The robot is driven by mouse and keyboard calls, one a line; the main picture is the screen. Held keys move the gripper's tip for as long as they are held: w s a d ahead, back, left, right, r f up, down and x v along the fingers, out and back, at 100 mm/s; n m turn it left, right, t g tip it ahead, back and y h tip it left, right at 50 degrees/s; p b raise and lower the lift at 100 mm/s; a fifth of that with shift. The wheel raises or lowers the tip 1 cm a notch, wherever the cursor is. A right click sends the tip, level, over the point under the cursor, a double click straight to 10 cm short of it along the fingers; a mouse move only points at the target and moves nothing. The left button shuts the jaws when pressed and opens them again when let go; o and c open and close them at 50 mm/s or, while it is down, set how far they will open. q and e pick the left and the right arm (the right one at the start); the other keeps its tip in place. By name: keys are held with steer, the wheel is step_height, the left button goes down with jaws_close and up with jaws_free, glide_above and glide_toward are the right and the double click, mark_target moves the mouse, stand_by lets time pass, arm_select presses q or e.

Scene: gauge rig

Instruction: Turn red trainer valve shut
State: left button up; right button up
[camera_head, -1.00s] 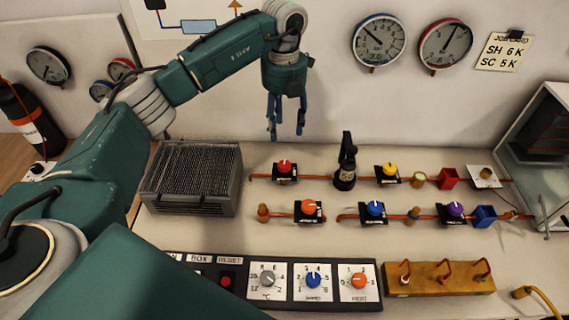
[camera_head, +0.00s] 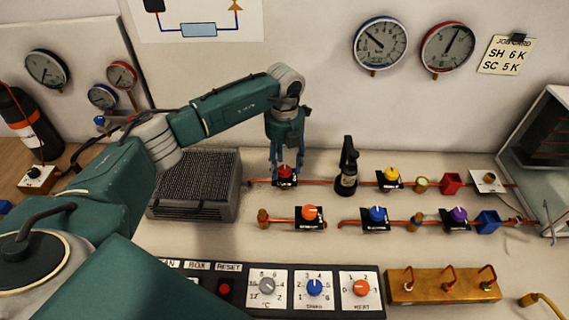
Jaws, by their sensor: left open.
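The red trainer valve (camera_head: 285,171) is a red knob on a black plate, on the upper copper pipe line left of the black bottle. My left gripper (camera_head: 286,168) comes down from above, with its fingers on either side of the red knob. The fingers are open, and I cannot tell whether they touch the knob. Part of the knob is hidden behind them. My right gripper is not in view.
A grey finned block (camera_head: 195,187) stands left of the valve and a black bottle (camera_head: 348,168) right of it. An orange knob (camera_head: 309,213) sits in front. A control panel (camera_head: 325,304) lies nearer. Gauges (camera_head: 380,42) hang on the wall.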

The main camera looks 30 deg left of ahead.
arm_select(q)
steer(key=shift+f, duration=0.7)
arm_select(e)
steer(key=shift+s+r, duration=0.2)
arm_select(q)
steer(key=c, duration=1.1)
steer(key=shift+c, duration=0.3)
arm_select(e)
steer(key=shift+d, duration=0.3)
arm_select(q)
steer(key=shift+f, duration=0.1)
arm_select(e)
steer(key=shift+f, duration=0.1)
